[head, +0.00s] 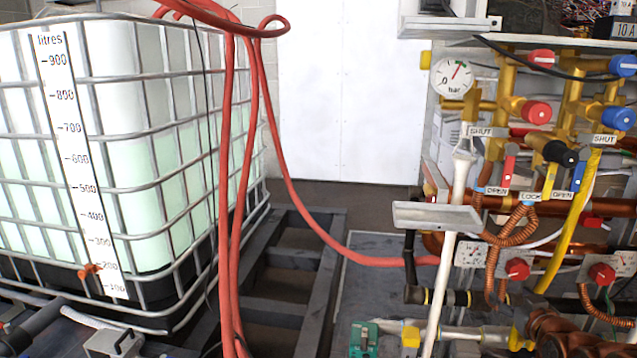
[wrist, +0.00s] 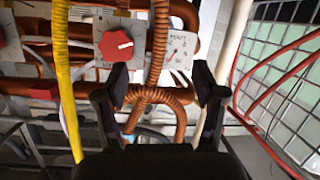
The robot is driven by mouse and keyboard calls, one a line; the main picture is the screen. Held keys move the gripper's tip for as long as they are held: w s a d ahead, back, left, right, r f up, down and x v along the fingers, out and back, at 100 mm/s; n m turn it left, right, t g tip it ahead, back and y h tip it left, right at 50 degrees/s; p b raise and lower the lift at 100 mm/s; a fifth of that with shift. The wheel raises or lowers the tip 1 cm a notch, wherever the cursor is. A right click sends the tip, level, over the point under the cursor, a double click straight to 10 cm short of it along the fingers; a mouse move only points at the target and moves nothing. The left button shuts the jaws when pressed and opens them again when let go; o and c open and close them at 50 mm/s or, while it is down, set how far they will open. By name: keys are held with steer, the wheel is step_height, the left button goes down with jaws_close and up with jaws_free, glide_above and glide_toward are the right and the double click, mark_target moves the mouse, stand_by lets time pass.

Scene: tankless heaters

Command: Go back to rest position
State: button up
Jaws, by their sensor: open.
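My gripper (wrist: 160,92) shows in the wrist view, its two black fingers spread wide apart and holding nothing. A corrugated copper hose (wrist: 159,50) runs down the picture between the fingers, with a coil of it just beyond the tips. I cannot tell how far the hose is from the fingers. A red knob (wrist: 116,44) on a grey plate is above the left finger. My gripper does not show in the head view, where the coiled copper hose (head: 512,240) hangs under the valve panel at the right.
A caged water tank (head: 145,150) stands at the left, with red hoses (head: 233,180) beside it. Brass pipework (head: 505,100) with red and blue knobs and a pressure gauge (head: 453,77) fills the right. A white pipe (head: 450,255) stands before it. A pale door (head: 345,90) is behind.

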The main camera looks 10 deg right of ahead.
steer(key=s+a+r+n+g+y+p, duration=0.1)
steer(key=s+a+r+g+p, duration=0.1)
steer(key=a+r+g+p, duration=0.35)
steer(key=s+a+r+g+y+p, duration=0.1)
steer(key=s+a+r+g+p, duration=0.15)
steer(key=a+p, duration=0.6)
steer(key=s+a+r+g+y+p, duration=0.1)
steer(key=s+a+r+g+p, duration=0.3)
steer(key=s+a+r+p, duration=0.3)
steer(key=s+a+r+g+p, duration=0.4)
steer(key=s+a+r+p, duration=0.2)
steer(key=s+a+r, duration=0.7)
steer(key=s, duration=0.5)
steer(key=shift+s+a+y+p, duration=0.25)
steer(key=shift+a+y+p, duration=0.15)
steer(key=shift+d+r, duration=0.1)
